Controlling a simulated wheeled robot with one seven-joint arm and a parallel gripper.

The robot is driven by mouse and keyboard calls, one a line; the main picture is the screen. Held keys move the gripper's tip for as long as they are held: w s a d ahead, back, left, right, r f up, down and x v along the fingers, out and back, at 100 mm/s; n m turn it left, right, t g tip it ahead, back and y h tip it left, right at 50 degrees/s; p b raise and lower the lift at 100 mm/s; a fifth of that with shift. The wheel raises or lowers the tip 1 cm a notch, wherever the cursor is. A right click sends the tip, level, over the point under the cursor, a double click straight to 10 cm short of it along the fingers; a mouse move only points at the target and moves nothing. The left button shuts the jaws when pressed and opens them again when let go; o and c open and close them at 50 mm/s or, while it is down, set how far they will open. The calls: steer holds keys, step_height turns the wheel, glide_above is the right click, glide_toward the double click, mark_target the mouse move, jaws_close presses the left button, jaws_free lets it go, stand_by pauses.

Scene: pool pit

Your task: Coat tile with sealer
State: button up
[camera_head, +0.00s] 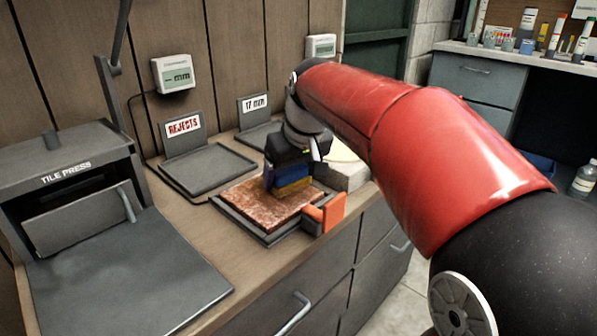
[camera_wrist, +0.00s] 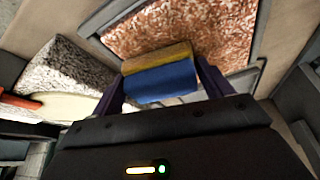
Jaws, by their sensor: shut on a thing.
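A reddish-brown speckled tile (camera_head: 248,205) lies in a dark square tray (camera_head: 268,238) on the wooden counter. It also shows in the wrist view (camera_wrist: 190,30). My gripper (camera_head: 288,178) is above the tile's right part, shut on a blue and yellow sponge-like block (camera_wrist: 160,80). The block's yellow side faces the tile and appears to be on or very close to it; I cannot tell whether they touch. An orange piece (camera_head: 325,212) stands at the tray's right front edge. I cannot make out any coating on the tile.
A tile press (camera_head: 65,180) stands at the left. A REJECTS tray (camera_head: 207,168) and a 17 mm tray (camera_head: 258,137) lie behind the tile. A speckled block with a pale round top (camera_head: 345,170) is right of my gripper. A workbench with bottles (camera_head: 525,45) stands further right.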

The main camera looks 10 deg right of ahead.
steer(key=shift+w+a+r+p, duration=0.1)
steer(key=shift+w+a+p, duration=0.4)
steer(key=shift+w, duration=0.3)
steer(key=shift+w+a+p, duration=0.4)
steer(key=shift+w+a, duration=0.2)
steer(key=shift+w, duration=0.2)
steer(key=shift+w+a, duration=0.45)
steer(key=shift+w, duration=0.2)
steer(key=shift+w+a, duration=0.5)
steer(key=shift+w, duration=0.25)
steer(key=shift+w+a, duration=0.5)
steer(key=shift+w, duration=0.25)
steer(key=shift+r, duration=2.95)
steer(key=shift+r, duration=1.5)
